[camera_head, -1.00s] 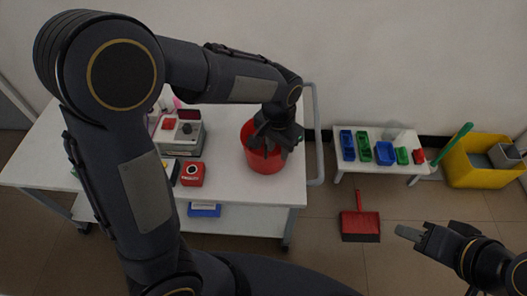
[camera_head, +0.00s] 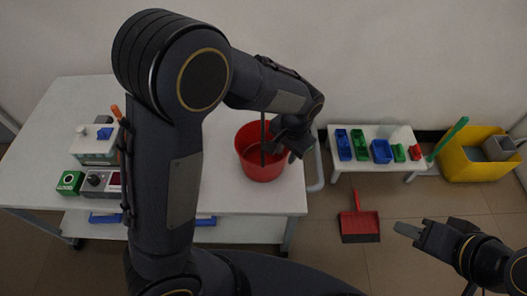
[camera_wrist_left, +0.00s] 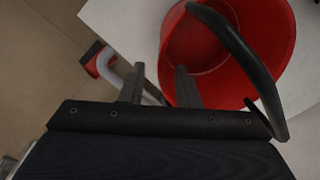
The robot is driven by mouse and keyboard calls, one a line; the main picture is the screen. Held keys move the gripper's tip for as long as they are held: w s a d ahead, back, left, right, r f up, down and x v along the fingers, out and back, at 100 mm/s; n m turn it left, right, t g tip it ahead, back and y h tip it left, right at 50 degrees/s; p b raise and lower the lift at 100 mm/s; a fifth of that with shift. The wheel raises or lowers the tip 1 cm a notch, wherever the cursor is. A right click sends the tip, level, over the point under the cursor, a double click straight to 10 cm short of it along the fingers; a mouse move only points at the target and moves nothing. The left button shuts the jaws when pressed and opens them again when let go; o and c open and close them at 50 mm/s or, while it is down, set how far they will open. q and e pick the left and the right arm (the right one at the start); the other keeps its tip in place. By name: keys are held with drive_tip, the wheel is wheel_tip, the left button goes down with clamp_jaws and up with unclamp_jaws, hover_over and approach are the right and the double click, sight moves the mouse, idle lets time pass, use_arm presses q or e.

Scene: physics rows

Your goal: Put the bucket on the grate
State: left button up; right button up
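The red bucket (camera_head: 262,171) stands upright on the right end of the white cart top (camera_head: 225,199). My left gripper (camera_head: 295,150) is at the bucket's right rim. In the left wrist view the gripper (camera_wrist_left: 160,86) is open, with its fingers apart around the near bucket wall (camera_wrist_left: 172,45). Contact with the wall cannot be told. A thick dark curved bar (camera_wrist_left: 238,50), perhaps the bucket's handle, crosses the bucket there. My right gripper (camera_head: 408,231) is out over the floor at lower right; its finger gap is unclear. I cannot make out a grate.
A low white bench (camera_head: 343,167) holds several small coloured bins. A yellow tub (camera_head: 462,168) with a grey insert (camera_head: 499,148) stands at far right. A red dustpan (camera_head: 360,222) lies on the floor. A green button box (camera_head: 69,183) is on the cart's left.

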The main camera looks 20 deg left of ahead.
sight(283, 164)
use_arm(q)
drive_tip(key=f, duration=0.4)
drive_tip(key=f+b, duration=0.1)
drive_tip(key=shift+w+a+f, duration=0.25)
drive_tip(key=shift+a+f, duration=0.1)
drive_tip(key=shift+f, duration=0.05)
drive_tip(key=shift+r, duration=0.1)
clamp_jaws()
